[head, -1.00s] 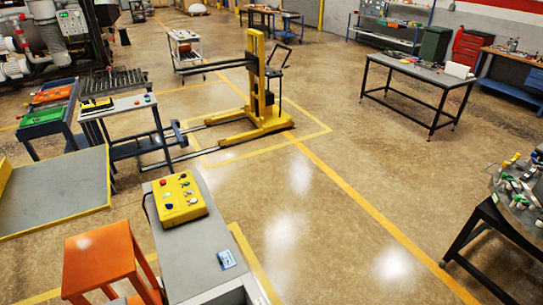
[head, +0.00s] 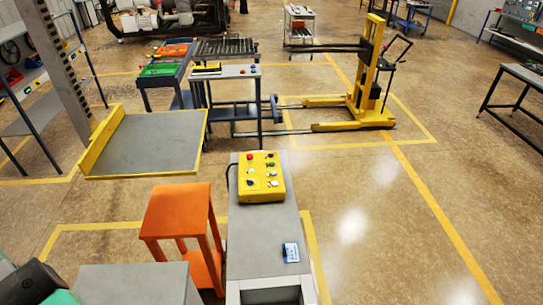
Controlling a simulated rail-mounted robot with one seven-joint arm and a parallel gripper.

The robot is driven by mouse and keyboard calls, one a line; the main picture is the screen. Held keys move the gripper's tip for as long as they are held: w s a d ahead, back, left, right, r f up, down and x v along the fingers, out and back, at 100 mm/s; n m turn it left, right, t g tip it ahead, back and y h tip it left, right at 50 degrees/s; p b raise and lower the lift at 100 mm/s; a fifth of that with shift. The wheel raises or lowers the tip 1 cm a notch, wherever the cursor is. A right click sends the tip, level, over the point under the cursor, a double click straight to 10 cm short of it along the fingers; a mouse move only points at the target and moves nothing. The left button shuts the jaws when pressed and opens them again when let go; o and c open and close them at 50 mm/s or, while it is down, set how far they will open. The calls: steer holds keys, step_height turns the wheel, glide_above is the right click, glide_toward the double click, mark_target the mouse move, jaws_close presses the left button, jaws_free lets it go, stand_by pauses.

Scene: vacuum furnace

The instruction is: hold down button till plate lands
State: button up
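A yellow control box (head: 261,177) with red, blue, green and pale buttons sits on a grey bench in the head view. A red button (head: 249,156) is at its far left corner. A grey plate (head: 150,143) with yellow edges lies left of the box, beside a grey perforated column (head: 62,65). I cannot tell whether the plate touches the floor. My gripper is not in view, and nothing is seen touching the buttons.
The grey bench (head: 262,235) carries a blue-white card (head: 290,252). An orange stool (head: 181,216) stands left of it. A yellow lift truck (head: 368,90) and a small table with trays (head: 233,71) stand behind.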

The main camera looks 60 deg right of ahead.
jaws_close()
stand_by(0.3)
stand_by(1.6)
